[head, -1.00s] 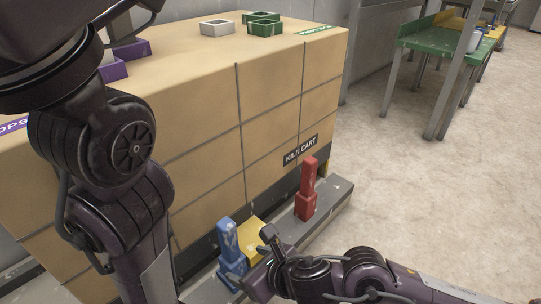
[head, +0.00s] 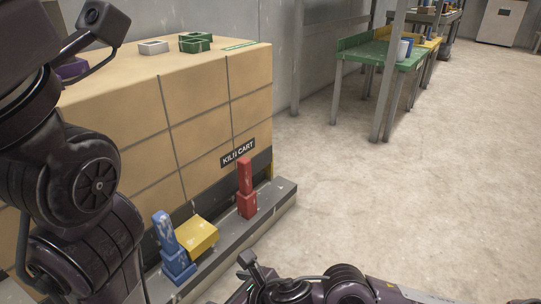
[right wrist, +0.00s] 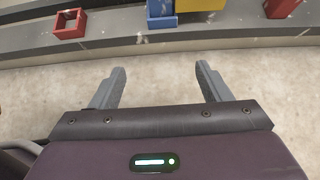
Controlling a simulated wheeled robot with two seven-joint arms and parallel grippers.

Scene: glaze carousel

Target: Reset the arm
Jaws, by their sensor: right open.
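My right gripper (right wrist: 160,70) is open and empty in the right wrist view, its two grey fingers apart above pale floor. The ledge of the kiln cart lies beyond the fingertips, with a clear gap. My right arm (head: 345,286) lies low along the bottom edge of the head view; its fingers cannot be made out there. My left arm (head: 75,190) stands folded along the left side of the head view. Its gripper fingers do not show.
The kiln cart (head: 190,105) has a grey ledge (head: 268,205) bearing a blue piece (head: 170,245), yellow block (head: 198,236) and red piece (head: 246,190). A red square holder (right wrist: 70,23) also shows. Green and white square holders sit on top. Open floor (head: 400,190) lies right; a green table (head: 380,50) stands behind.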

